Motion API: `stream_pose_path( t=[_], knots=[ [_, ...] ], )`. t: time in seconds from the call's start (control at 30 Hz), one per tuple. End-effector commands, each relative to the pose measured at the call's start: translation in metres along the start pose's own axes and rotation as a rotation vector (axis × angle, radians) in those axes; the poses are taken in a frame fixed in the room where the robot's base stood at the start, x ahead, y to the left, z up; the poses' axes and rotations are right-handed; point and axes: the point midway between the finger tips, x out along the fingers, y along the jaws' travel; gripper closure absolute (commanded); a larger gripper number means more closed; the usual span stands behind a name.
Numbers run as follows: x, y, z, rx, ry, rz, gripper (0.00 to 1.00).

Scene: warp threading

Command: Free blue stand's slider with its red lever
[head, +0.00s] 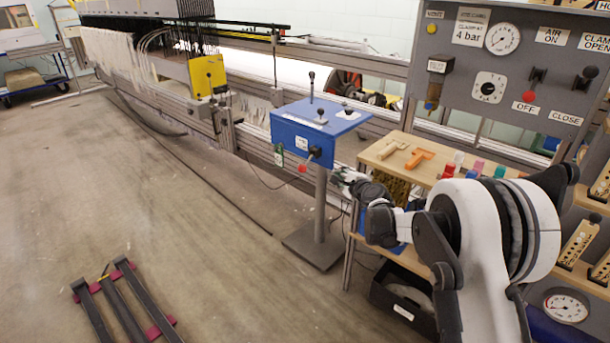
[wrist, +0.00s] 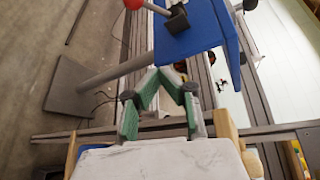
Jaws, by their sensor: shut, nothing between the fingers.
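The blue stand (head: 318,128) is a blue box on a grey post with a flat foot. A lever with a red knob (head: 302,168) hangs from a black fitting on its front face. In the wrist view the stand's blue side (wrist: 193,30) fills the top middle, with the red knob (wrist: 133,3) cut by the top edge. My gripper (wrist: 158,72) is shut and empty, its green-padded fingers meeting just below the blue box in that picture. In the head view my gripper (head: 348,180) is right of the post, apart from the lever. I cannot make out the slider for certain.
A wooden table (head: 390,165) with orange and coloured pieces stands right of the blue stand. A grey panel (head: 465,60) with gauges and switches is behind it. A long loom frame (head: 170,95) runs back left. The floor at left is open, except for a low rack (head: 125,300).

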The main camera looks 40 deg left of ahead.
Motion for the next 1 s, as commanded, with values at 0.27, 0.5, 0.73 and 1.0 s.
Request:
stream_pose_path(
  t=[0.27, 0.5, 0.73, 1.0],
  knots=[
    [0.024, 0.034, 0.01, 0.06, -0.024, -0.016, 1.0],
    [0.025, 0.035, 0.011, 0.065, -0.026, -0.017, 1.0],
    [0.029, 0.035, 0.011, 0.064, -0.026, -0.017, 1.0],
    [0.066, 0.037, 0.012, 0.065, -0.027, -0.016, 1.0]
  ],
)
